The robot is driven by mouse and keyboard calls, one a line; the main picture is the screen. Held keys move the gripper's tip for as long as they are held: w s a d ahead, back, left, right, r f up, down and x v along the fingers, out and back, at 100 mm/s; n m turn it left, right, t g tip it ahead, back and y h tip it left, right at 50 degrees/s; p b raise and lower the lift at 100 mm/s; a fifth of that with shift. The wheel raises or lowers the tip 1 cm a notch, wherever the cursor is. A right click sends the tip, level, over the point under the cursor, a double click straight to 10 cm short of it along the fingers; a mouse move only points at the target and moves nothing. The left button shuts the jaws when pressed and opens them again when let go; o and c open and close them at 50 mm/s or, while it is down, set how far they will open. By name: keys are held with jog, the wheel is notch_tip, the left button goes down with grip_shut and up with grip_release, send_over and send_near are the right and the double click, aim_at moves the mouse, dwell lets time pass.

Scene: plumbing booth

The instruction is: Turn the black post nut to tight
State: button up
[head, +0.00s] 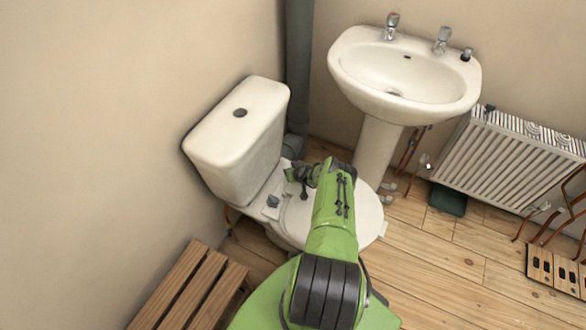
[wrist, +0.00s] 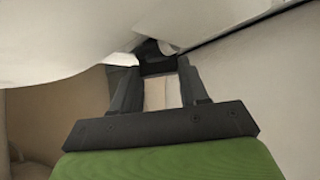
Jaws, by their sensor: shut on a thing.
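The white toilet has a cistern (head: 235,135) and a bowl with its lid (head: 365,222), partly covered by my green arm. My gripper (head: 299,174) is low over the back of the bowl, just in front of the cistern. In the wrist view my gripper (wrist: 158,74) has its two dark fingers a little apart, closed on a small dark piece between the tips, which appears to be the black post nut (wrist: 157,65). How far the nut is turned cannot be told. A small dark blue-grey piece (head: 273,201) sits on the pale block left of my gripper.
A white basin (head: 405,75) on a pedestal stands behind right. A radiator (head: 510,155) and copper pipes are at the right. A dark vertical pipe (head: 299,70) runs behind the cistern. A slatted wooden bench (head: 190,287) is at lower left.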

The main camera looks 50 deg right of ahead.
jog(key=shift+m+h, duration=0.3)
jog(key=shift+m, duration=0.2)
jog(key=o, duration=1.1)
jog(key=p+v, duration=0.8)
jog(key=v, duration=0.7)
jog(key=shift+a+r, duration=0.1)
jog(key=shift+r, duration=0.35)
jog(key=shift+s, duration=0.1)
